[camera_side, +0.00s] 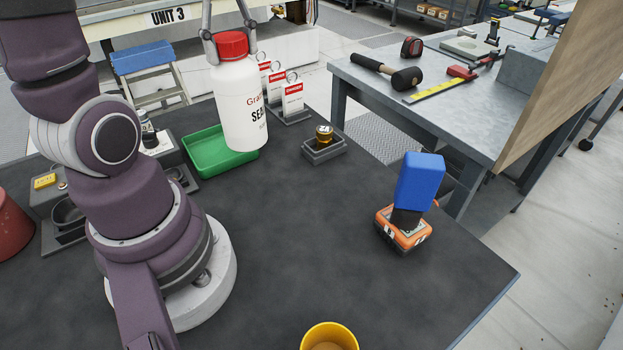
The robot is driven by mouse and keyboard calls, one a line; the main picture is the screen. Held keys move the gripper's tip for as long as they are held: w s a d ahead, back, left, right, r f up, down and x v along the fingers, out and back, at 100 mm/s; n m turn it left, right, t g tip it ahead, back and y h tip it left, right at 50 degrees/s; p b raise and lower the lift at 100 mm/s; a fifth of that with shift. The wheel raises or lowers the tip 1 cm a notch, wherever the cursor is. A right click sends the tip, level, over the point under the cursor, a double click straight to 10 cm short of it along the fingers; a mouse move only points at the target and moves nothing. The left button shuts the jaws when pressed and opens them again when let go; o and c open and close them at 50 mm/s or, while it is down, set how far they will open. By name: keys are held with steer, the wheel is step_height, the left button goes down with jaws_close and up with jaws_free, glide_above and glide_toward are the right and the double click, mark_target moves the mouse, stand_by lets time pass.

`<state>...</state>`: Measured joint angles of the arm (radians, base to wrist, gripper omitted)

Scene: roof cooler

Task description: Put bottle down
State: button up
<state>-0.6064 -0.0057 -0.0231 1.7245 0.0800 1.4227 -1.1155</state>
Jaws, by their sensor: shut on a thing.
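The bottle appears held above the dark tabletop (300,230), in front of part of a green tray (205,155). The gap between the bottle's base and the table is hard to judge. The upper part of my gripper is cut off by the frame edge.
White danger tags (292,98) stand behind the bottle. A small grey holder with a brass piece (324,140) is to its right. A blue and orange tool (405,220) stands further right, and a yellow cup (330,338) in front. The table's middle is clear.

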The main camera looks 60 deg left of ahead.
steer(key=s+a+r+n, duration=0.2)
steer(key=s+a+n, duration=0.3)
steer(key=a, duration=0.6)
step_height(320, 180, down, 8)
steer(key=shift+a, duration=0.2)
